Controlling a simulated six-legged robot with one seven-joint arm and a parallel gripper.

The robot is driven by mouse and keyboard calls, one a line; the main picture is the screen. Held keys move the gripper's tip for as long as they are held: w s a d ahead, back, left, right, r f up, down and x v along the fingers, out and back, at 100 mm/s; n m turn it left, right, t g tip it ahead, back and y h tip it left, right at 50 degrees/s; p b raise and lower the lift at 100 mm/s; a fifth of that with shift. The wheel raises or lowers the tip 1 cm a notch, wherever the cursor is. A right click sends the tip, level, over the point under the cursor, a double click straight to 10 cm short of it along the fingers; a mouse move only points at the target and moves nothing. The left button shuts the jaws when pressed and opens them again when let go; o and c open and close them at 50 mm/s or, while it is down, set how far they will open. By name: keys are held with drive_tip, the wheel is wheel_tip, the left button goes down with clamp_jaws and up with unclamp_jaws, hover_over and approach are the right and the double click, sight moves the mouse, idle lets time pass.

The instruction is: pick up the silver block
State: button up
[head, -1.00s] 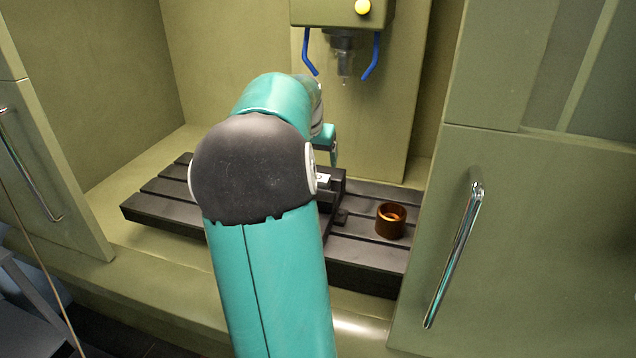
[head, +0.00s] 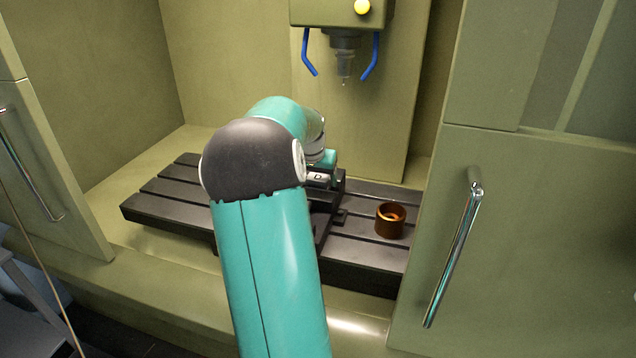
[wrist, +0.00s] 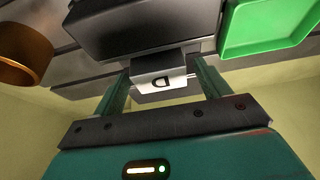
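The silver block (wrist: 152,84) has a pale face marked with a dark letter D. It sits at the dark vise (wrist: 140,30), and its pale face also shows in the head view (head: 318,177). My gripper (wrist: 162,75) has its two teal fingers apart, one on each side of the block in the wrist view. Contact with the block's sides cannot be made out. In the head view my arm hides most of the vise and much of the gripper.
A copper-brown ring (head: 390,221) stands on the slotted table (head: 365,250) right of the vise. A green tray (wrist: 265,25) shows in the wrist view. A spindle (head: 345,62) with blue nozzles hangs above. A cabinet door (head: 540,230) with a handle stands at right.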

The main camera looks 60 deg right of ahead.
drive_tip(key=c, duration=1)
drive_tip(key=shift+r, duration=0.1)
